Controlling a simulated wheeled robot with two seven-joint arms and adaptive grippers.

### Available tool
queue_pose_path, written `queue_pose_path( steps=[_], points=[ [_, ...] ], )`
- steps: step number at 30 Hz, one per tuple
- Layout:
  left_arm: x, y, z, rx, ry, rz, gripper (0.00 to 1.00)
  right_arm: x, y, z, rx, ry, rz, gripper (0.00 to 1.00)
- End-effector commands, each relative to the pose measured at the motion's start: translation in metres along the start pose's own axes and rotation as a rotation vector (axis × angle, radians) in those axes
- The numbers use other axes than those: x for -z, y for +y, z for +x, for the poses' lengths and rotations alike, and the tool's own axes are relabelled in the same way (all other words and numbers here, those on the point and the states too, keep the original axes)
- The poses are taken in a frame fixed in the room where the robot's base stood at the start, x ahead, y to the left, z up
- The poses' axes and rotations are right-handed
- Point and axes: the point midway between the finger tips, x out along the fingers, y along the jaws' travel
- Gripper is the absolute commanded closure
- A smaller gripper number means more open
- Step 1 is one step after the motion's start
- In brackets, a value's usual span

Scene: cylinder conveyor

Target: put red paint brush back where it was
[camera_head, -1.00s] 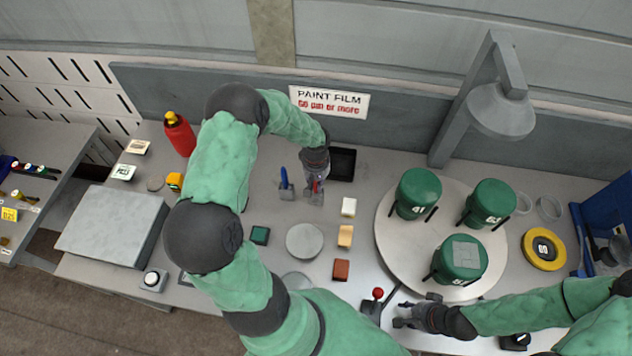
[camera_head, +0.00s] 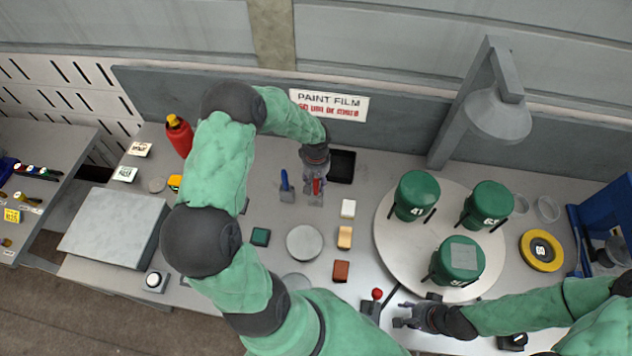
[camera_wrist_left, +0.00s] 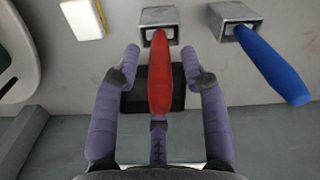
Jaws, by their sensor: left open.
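The red paint brush (camera_head: 317,186) stands with its handle up in a grey metal holder (camera_head: 314,200) on the table. In the left wrist view, the red handle (camera_wrist_left: 160,75) rises from its holder (camera_wrist_left: 157,17) and lies between the spread purple fingers. My left gripper (camera_wrist_left: 161,62) is open, with a gap on both sides of the handle. In the head view my left gripper (camera_head: 315,180) is right at the brush. A blue brush (camera_head: 285,181) stands in its own holder beside it. My right gripper (camera_head: 402,316) is open and empty near the front edge.
A black tray (camera_head: 342,166) lies behind the brushes. White (camera_head: 348,208), tan (camera_head: 344,237) and brown (camera_head: 341,271) blocks stand in front to the right. A round turntable (camera_head: 400,255) with green cans is farther right. A red bottle (camera_head: 179,135) stands at the back left.

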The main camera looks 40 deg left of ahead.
Motion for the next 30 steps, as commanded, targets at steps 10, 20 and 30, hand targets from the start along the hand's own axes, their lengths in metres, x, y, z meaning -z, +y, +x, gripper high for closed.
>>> queue_pose_path(
  steps=[10,20,30],
  points=[
    [0.000,0.000,-0.072,0.000,0.000,0.000,0.56,-0.001,-0.013,-0.036,0.000,0.000,0.000,0.60],
    [-0.001,0.000,-0.091,0.000,-0.001,0.001,0.56,-0.002,-0.016,-0.044,0.000,0.000,0.000,0.60],
    [-0.058,0.039,-0.049,-0.100,-0.091,0.168,0.56,-0.002,-0.015,-0.043,0.000,0.000,0.000,0.60]
  ],
)
